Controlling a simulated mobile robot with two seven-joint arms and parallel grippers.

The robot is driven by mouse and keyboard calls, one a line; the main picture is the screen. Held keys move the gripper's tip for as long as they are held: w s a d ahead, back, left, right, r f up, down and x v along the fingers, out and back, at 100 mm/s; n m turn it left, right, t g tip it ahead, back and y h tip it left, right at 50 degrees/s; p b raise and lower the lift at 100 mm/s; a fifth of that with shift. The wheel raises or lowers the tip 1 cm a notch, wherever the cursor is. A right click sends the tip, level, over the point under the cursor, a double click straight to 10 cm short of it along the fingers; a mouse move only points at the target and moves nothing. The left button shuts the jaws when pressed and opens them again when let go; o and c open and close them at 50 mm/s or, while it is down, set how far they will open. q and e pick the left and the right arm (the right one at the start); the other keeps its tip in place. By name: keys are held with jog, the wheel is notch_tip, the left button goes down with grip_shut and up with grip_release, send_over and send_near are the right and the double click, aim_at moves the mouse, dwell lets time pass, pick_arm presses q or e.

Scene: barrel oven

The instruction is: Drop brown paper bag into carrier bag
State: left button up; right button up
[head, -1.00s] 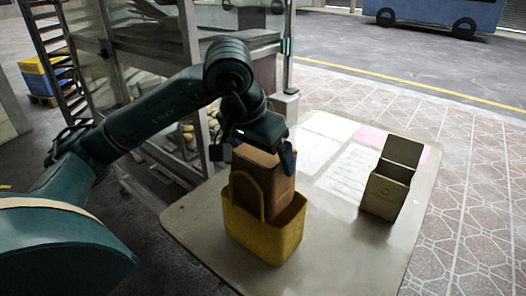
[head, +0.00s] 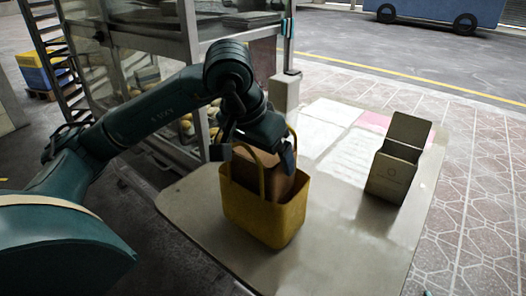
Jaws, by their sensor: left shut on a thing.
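The yellow carrier bag (head: 262,215) stands upright on the table, its handles raised. The brown paper bag (head: 278,182) is partly inside it, with its lower part hidden by the carrier bag's front wall. My left gripper (head: 254,157) is right above the carrier bag's opening, shut on the top of the paper bag. One finger shows at each side; the grip itself is largely hidden by the gripper.
An open cardboard box (head: 391,175) stands on the right of the table (head: 335,240). Papers (head: 345,155) lie flat behind the carrier bag. A glass-sided cabinet with a metal post (head: 190,70) rises behind my left arm. The table's front right is clear.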

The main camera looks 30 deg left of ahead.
pick_arm(q)
jog(key=o, duration=0.8)
jog(key=shift+o, duration=0.6)
pick_arm(e)
jog(key=shift+r, duration=0.15)
pick_arm(q)
jog(key=p+v, duration=0.3)
jog(key=v, duration=1)
jog(key=shift+r, duration=0.1)
pick_arm(e)
jog(key=r, duration=0.1)
jog(key=d+r+m, duration=0.1)
jog(key=r, duration=0.1)
jog(key=shift+s+d+r+t, duration=0.25)
jog(key=shift+d+t, duration=0.05)
jog(key=shift+t, duration=0.1)
jog(key=shift+f, duration=0.1)
